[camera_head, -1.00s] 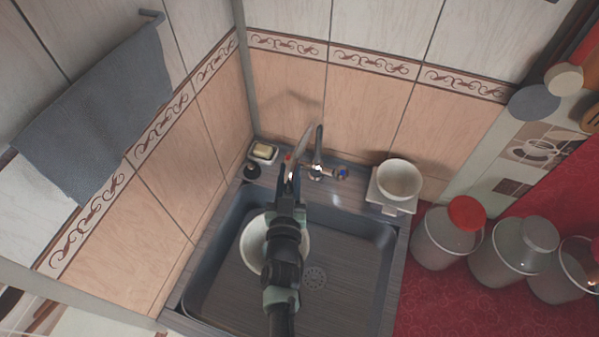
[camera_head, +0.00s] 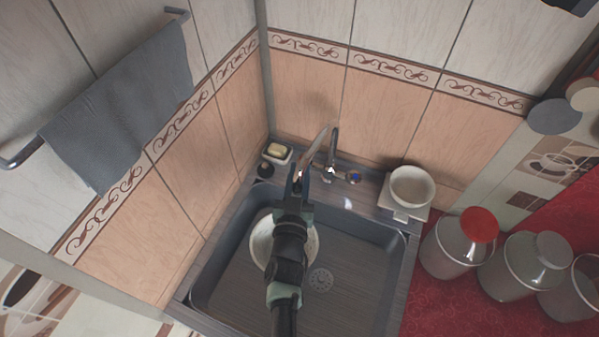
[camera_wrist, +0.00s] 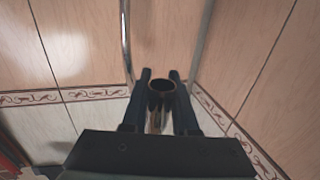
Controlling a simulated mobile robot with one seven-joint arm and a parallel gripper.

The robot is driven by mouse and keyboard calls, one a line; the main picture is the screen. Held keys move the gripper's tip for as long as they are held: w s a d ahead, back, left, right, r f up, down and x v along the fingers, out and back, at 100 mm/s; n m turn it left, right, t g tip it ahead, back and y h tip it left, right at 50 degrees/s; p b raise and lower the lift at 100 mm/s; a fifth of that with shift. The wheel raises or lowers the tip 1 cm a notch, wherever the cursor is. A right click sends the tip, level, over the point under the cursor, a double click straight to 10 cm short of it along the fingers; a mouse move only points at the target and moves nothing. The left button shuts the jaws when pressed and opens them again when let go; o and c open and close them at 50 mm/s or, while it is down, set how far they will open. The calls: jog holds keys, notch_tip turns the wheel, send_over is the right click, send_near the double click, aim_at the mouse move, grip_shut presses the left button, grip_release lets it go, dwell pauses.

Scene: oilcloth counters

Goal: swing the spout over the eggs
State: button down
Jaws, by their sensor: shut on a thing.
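The metal spout (camera_head: 323,142) curves up from the tap behind the sink and reaches forward and left. My gripper (camera_head: 298,178) is at its free end, over the back of the sink. In the wrist view, my gripper (camera_wrist: 161,92) is shut on the spout, whose round open end (camera_wrist: 161,85) shows between the fingers. A white bowl (camera_head: 259,245) stands in the sink below my arm, which hides its middle. I cannot make out any eggs.
The sink (camera_head: 350,290) has open floor to the right of the bowl. A soap dish (camera_head: 278,153) is at the back left corner. A white bowl on a scale (camera_head: 411,186) stands right of the tap. Lidded jars (camera_head: 455,250) stand on the red counter.

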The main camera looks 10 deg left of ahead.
jog(key=shift+w+d+r, duration=0.1)
jog(key=shift+r, duration=0.1)
dwell(0.6)
jog(key=c, duration=0.7)
grip_release()
jog(key=shift+f, duration=0.1)
jog(key=shift+s+f, duration=0.15)
jog(key=shift+s, duration=0.35)
jog(key=s+b, duration=0.1)
jog(key=s, duration=1.1)
jog(key=shift+d, duration=0.15)
